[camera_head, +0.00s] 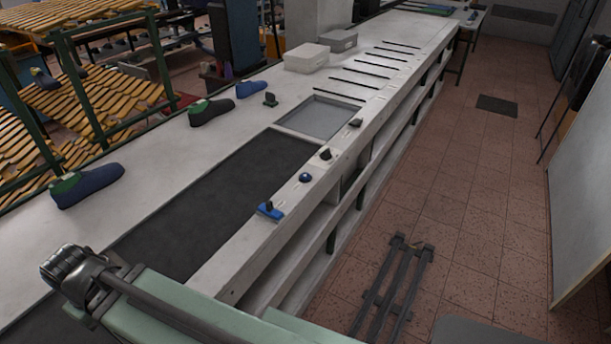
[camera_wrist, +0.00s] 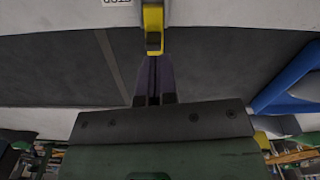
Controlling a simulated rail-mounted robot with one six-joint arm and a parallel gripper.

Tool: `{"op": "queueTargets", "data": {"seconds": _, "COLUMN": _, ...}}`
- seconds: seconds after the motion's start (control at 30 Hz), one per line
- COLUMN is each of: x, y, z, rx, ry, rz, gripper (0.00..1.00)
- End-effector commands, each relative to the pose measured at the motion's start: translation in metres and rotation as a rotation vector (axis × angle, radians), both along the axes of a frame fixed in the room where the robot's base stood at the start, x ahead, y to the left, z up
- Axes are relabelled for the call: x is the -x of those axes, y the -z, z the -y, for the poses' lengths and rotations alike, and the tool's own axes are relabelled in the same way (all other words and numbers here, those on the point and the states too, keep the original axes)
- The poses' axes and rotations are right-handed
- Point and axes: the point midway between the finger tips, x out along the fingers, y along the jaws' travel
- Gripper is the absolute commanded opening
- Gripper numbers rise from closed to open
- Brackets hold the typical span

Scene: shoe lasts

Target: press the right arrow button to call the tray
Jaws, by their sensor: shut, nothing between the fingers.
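My gripper (camera_wrist: 153,75) shows in the wrist view with its dark fingers shut together and nothing between them. A yellow piece with a grey end (camera_wrist: 153,28) lies in line with the fingertips, over the pale surface; I cannot tell whether it is part of the gripper. I cannot make out an arrow button in either view. In the head view, a pale bench edge (camera_head: 236,263) carries small controls: a blue-based one (camera_head: 270,211), a round blue one (camera_head: 305,178) and a dark one (camera_head: 325,154). My gripper's fingers cannot be made out in the head view.
A dark belt (camera_head: 205,200) runs along the bench, with a grey tray-like panel (camera_head: 318,117) beyond it. Blue and green shoe lasts (camera_head: 88,184) stand on the left side. Grey boxes (camera_head: 307,57) sit farther back.

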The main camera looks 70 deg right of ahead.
Motion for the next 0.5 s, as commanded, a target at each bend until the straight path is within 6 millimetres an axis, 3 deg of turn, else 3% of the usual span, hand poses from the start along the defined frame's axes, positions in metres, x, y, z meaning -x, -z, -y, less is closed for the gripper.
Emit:
{"op": "queueTargets", "data": {"seconds": 0.4, "x": 0.0000, "y": 0.0001, "z": 0.0004, "rx": 0.000, "ry": 0.001, "rz": 0.000, "gripper": 0.00}}
{"op": "queueTargets", "data": {"seconds": 0.5, "x": 0.0001, "y": 0.0013, "z": 0.0085, "rx": 0.000, "ry": 0.021, "rz": 0.000, "gripper": 0.00}}
